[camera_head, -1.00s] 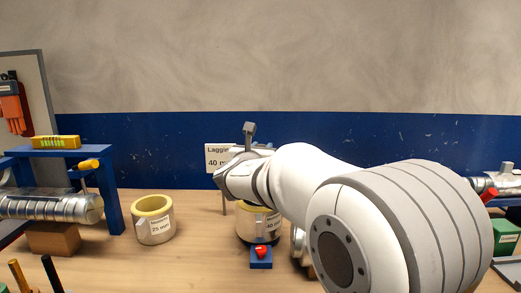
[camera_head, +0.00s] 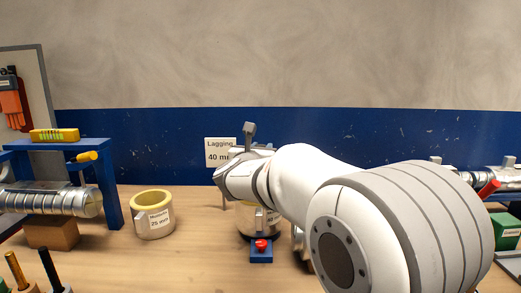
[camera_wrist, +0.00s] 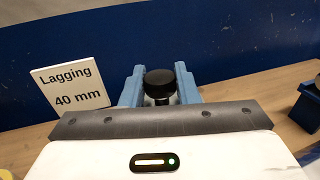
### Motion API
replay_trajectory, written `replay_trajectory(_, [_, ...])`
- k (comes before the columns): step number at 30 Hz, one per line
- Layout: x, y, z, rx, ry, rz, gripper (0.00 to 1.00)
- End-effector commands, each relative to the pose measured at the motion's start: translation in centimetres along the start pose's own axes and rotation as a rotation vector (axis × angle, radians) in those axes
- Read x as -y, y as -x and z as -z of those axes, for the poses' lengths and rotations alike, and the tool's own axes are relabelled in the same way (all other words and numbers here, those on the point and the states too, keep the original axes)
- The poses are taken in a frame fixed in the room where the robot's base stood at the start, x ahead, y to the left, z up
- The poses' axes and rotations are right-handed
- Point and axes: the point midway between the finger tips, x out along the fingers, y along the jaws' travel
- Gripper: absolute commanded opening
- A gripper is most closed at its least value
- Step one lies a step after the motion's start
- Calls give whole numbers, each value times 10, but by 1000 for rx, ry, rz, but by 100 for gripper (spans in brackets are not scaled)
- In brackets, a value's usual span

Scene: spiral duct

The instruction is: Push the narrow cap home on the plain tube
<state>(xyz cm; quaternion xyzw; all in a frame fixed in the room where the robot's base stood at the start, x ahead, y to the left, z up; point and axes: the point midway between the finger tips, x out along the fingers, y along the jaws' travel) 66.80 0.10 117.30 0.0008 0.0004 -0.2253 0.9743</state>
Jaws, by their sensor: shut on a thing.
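My gripper (camera_wrist: 159,75) has blue fingers on either side of a thing with a round black top (camera_wrist: 159,79). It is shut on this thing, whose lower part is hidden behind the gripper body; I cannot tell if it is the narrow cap. In the head view my arm hides the fingers and the held thing. A ribbed silver tube (camera_head: 40,202) lies at the left on a wooden block. Another silver tube (camera_head: 508,178) shows at the far right. A bit of metal (camera_head: 297,241) shows beside my arm. I cannot tell which tube is the plain one.
A blue frame (camera_head: 109,195) carrying a yellow level (camera_head: 54,135) stands at the left. A yellow-rimmed 25 mm roll (camera_head: 153,213) stands mid-table. The "Lagging 40 mm" sign (camera_head: 221,152) and a red button on a blue base (camera_head: 261,252) are near my gripper. Bare table lies left of the button.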

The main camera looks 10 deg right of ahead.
Motion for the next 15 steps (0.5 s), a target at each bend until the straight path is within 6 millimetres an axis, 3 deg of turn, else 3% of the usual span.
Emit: replay_trajectory(15, [0,0,16,-2,1,0,2])
